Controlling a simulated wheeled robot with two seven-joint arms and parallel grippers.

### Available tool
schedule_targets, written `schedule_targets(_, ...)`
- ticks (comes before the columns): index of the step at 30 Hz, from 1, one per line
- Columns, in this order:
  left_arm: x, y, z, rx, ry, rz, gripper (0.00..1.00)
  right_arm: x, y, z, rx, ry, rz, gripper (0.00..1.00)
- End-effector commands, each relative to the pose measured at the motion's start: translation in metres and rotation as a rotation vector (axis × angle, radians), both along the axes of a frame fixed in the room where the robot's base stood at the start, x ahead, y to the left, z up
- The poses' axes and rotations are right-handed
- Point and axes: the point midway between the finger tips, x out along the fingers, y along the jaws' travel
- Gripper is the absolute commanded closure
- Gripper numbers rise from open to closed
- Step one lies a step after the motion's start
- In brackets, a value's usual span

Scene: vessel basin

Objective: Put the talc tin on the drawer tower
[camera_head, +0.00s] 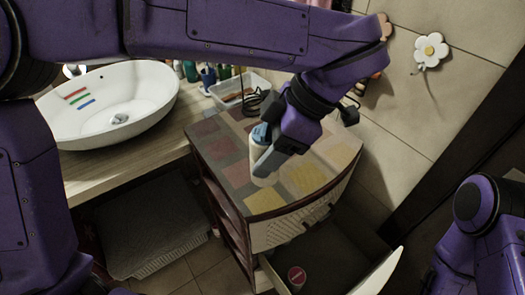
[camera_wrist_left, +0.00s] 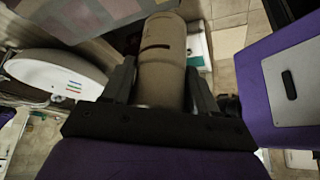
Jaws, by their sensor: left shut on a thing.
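The talc tin (camera_head: 256,153) is a pale cylinder with a blue top, held over the patchwork top of the drawer tower (camera_head: 212,149). My left gripper (camera_head: 268,163) is shut around the tin, and one finger hides part of it. In the left wrist view the tin (camera_wrist_left: 162,65) shows as a beige cylinder with a dark slot-like mark, between the two fingers of my left gripper (camera_wrist_left: 157,85). I cannot tell whether the tin's base touches the tower top. My right arm shows at the right edge, but its gripper is out of view.
A white basin (camera_head: 145,94) stands on the wooden counter at left. A white tray (camera_head: 238,84) and several bottles are behind the tower. An open drawer (camera_head: 335,257) in front holds a round red-topped item (camera_head: 297,276). A grey mat (camera_head: 152,225) lies below the counter.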

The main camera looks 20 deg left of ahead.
Motion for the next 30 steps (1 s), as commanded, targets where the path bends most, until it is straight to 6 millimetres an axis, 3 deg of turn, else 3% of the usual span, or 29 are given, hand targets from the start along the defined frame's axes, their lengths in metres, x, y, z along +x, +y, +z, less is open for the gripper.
schedule_targets(3, 0.035, 0.016, -0.013, 0.002, 0.005, 0.003, 0.79, 0.0, 0.0, 0.012, 0.0, 0.0, 0.0, 1.0)
schedule_targets(6, 0.053, 0.024, -0.04, 0.002, 0.008, 0.0, 0.8, 0.0, 0.0, 0.011, -0.001, -0.001, 0.0, 1.0)
schedule_targets(15, 0.082, 0.038, -0.079, 0.001, 0.006, -0.001, 0.8, 0.0, 0.0, 0.017, 0.0, -0.001, 0.0, 1.0)
schedule_targets(20, 0.081, 0.037, -0.105, -0.001, 0.003, -0.003, 0.8, 0.0, 0.0, 0.016, -0.001, -0.001, 0.0, 1.0)
schedule_targets(30, 0.081, 0.037, -0.109, -0.002, 0.001, -0.001, 0.8, 0.001, 0.0, 0.016, 0.0, -0.002, 0.0, 1.0)
